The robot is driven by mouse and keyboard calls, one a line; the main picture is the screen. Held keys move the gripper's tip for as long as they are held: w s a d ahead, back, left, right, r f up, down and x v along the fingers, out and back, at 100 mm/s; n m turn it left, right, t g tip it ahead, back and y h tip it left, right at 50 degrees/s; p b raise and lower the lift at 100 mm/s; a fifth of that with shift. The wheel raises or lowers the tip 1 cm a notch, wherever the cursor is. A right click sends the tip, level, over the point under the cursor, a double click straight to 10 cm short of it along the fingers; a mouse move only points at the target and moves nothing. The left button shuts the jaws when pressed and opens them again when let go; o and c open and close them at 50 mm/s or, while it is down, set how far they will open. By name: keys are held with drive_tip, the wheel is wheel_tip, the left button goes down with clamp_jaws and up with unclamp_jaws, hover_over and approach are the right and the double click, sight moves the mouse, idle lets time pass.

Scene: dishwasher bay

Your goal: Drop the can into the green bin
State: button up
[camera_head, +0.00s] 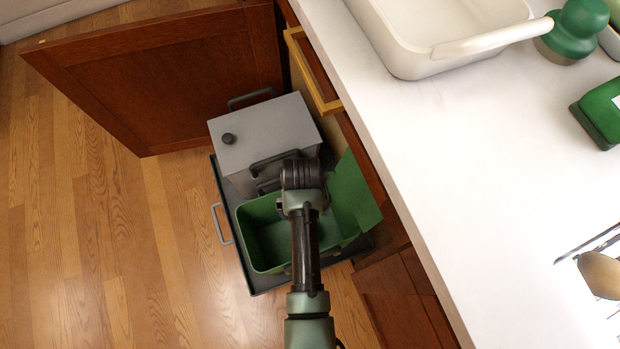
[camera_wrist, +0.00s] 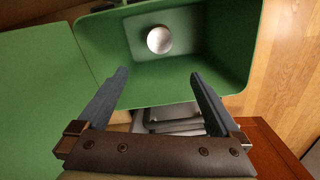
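The green bin (camera_head: 268,255) stands open on a dark pull-out tray, its green lid (camera_head: 352,195) raised at its right. In the wrist view, the bin (camera_wrist: 120,45) shows a round silvery thing (camera_wrist: 159,39) in its interior, which looks like the end of the can. No can is visible in the head view, where my arm covers part of the bin. My gripper (camera_wrist: 158,75) is open, with its two fingers wide apart and nothing between them. It is over the bin, and the silvery thing lies beyond the fingertips, apart from them.
A grey lidded box (camera_head: 265,135) stands behind the bin on the dark tray (camera_head: 270,284). A wooden door (camera_head: 160,75) hangs open at the left. The white counter (camera_head: 470,170) at the right holds a white basin (camera_head: 410,55) and green items. The wooden floor at the left is clear.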

wheel_tip(320, 180, up, 13)
drive_tip(key=p, duration=0.5)
idle(0.3)
